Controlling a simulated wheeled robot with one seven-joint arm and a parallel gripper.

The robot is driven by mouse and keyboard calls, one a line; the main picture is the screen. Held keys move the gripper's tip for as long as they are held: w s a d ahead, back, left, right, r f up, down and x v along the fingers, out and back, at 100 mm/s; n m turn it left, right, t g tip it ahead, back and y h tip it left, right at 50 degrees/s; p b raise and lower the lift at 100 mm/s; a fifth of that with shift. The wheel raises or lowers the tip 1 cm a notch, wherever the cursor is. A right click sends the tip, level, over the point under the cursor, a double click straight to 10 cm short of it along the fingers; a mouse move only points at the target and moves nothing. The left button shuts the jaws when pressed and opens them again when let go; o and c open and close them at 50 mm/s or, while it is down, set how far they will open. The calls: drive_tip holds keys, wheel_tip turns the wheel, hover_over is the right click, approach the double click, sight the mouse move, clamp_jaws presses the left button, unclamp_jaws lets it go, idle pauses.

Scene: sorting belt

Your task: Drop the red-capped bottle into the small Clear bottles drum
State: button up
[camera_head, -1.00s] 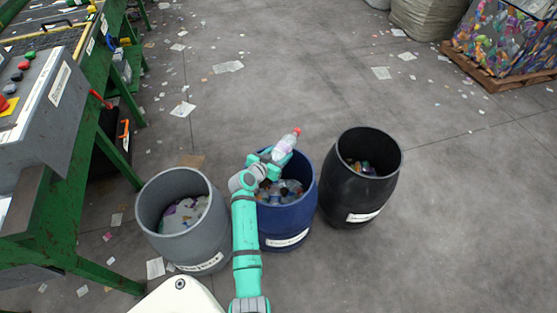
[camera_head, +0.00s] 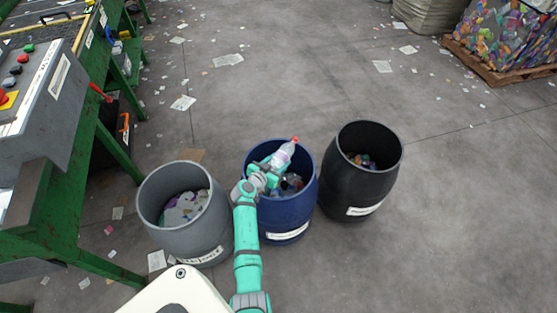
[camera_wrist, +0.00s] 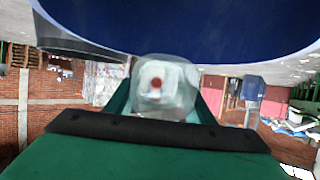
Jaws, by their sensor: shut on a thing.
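The clear bottle with the red cap (camera_head: 284,154) is held tilted over the mouth of the blue drum (camera_head: 287,218), its cap end pointing up and right. My gripper (camera_head: 273,165) is shut on the bottle at the drum's opening. In the wrist view the bottle (camera_wrist: 163,88) sits between my fingers, seen end-on with a red spot in its middle. The blue drum's wall (camera_wrist: 190,25) fills the top of that view. Clear bottles lie inside the blue drum. Its white label is too small to read.
A grey drum (camera_head: 205,235) with mixed waste stands to the left. A black drum (camera_head: 362,190) with coloured pieces stands close on the right. A green-framed conveyor (camera_head: 75,210) borders the left side. Open floor lies to the right, with paper scraps scattered about.

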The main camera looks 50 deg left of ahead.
drive_tip(key=o, duration=1.1)
drive_tip(key=shift+w, duration=0.1)
drive_tip(key=v, duration=1)
drive_tip(key=shift+s+d, duration=0.15)
drive_tip(key=shift+s, duration=0.25)
drive_tip(key=shift+r, duration=0.1)
